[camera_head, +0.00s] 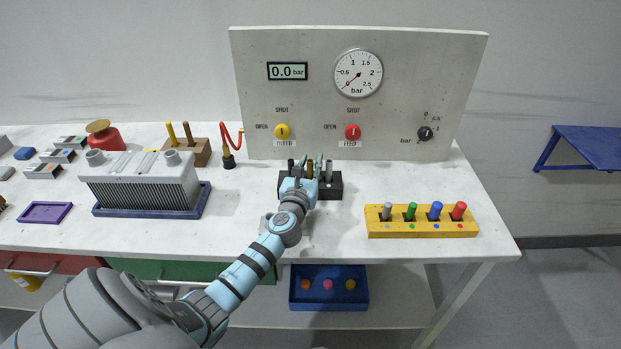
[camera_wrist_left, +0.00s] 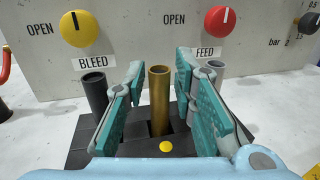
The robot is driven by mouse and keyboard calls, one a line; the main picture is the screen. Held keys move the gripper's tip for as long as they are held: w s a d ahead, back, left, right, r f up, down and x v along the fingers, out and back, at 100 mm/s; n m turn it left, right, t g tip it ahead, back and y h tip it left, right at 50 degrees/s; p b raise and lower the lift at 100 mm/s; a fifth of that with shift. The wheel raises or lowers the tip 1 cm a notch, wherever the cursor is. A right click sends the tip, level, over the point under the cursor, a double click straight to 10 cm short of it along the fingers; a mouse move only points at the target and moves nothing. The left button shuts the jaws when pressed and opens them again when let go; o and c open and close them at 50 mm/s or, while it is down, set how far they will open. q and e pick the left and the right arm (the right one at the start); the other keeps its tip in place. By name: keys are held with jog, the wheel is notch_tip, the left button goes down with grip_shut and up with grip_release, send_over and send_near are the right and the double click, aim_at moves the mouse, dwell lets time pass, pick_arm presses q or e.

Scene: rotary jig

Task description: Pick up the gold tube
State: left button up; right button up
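The gold tube (camera_wrist_left: 159,100) stands upright in a dark rack (camera_wrist_left: 75,160), which is marked with a yellow dot in front of the tube. In the head view the gold tube (camera_head: 310,170) shows only in part behind my left gripper (camera_head: 308,172). In the left wrist view my left gripper (camera_wrist_left: 163,105) is open, with one teal-padded finger on each side of the tube. A gap shows between the tube and each finger. A black tube (camera_wrist_left: 94,92) stands to the left in the rack and a grey tube (camera_wrist_left: 214,70) behind the right finger. My right gripper is not in view.
A panel (camera_head: 360,110) with a gauge and knobs stands behind the rack. A yellow block with coloured pegs (camera_head: 422,229) is to the right. A grey finned box (camera_head: 145,185) is to the left. The tabletop between rack and yellow block is clear.

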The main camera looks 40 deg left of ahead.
pick_arm(q)
jog(key=shift+w+a, duration=0.1)
grip_shut()
jog(key=shift+r, duration=0.1)
